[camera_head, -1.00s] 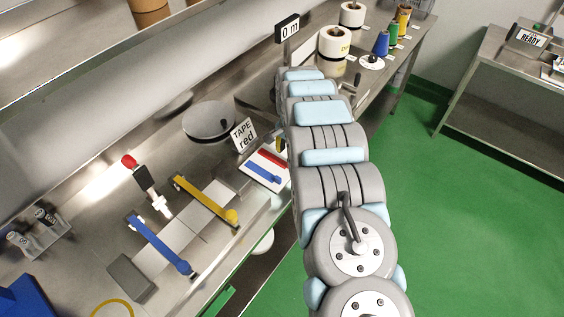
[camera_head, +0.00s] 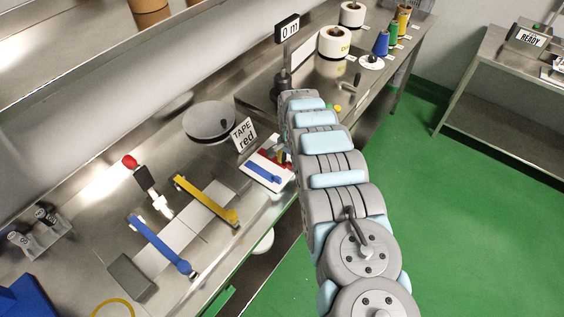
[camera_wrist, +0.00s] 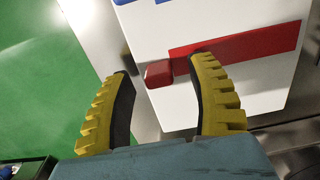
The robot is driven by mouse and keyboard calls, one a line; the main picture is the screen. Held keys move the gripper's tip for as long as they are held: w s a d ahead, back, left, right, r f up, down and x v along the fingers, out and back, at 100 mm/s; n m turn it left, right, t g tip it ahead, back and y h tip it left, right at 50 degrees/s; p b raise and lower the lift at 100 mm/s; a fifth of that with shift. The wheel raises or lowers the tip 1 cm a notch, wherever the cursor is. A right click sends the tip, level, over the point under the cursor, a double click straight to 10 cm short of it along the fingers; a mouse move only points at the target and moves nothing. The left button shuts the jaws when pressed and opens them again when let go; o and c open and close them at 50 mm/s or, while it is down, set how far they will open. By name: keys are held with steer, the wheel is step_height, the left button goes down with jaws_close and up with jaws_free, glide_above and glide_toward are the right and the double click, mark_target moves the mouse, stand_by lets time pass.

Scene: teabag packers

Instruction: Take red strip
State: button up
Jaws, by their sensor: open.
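The red strip (camera_wrist: 245,45) lies on a white board (camera_wrist: 270,95) in the wrist view, with a thicker red end block (camera_wrist: 158,73) at its left end. My gripper (camera_wrist: 160,66) is open, its two yellow ridged fingers on either side of the end block. The right fingertip overlaps the strip in the picture; I cannot tell whether it touches. In the head view the white board (camera_head: 252,178) sits by the bench edge, and my gripper (camera_head: 281,155) is over its far right side, hiding most of the red strip.
A blue strip (camera_head: 262,171) lies beside the red one on the board. A "TAPE red" sign (camera_head: 243,135) stands just behind. To the left are a yellow bar (camera_head: 205,200) and a blue bar (camera_head: 158,243). The green floor on the right is clear.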

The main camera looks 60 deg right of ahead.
steer(key=c, duration=0.9)
steer(key=shift+c, duration=0.2)
